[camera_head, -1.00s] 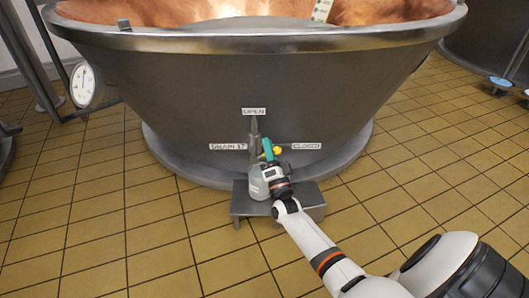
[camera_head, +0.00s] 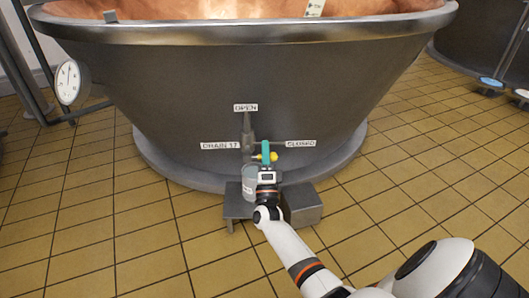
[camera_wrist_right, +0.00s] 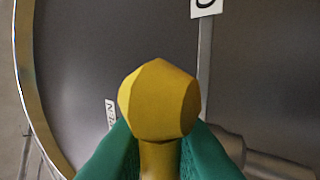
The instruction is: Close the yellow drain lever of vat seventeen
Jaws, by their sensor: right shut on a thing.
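The yellow drain lever (camera_head: 272,157) sits low on the front of vat seventeen (camera_head: 240,80), below and left of the CLOSED plate (camera_head: 301,143). The OPEN plate (camera_head: 246,107) is above and the DRAIN 17 plate (camera_head: 220,146) is to the left. My right gripper (camera_head: 265,154) has its green fingers shut on the lever. In the right wrist view the faceted yellow knob (camera_wrist_right: 158,100) stands out between the fingers, which flank its stem. The lever's pivot end is hidden. My left gripper is not in view.
A round gauge (camera_head: 68,82) is at the left. Tiled floor (camera_head: 130,235) is clear on both sides. Another vat (camera_head: 480,45) stands at the right.

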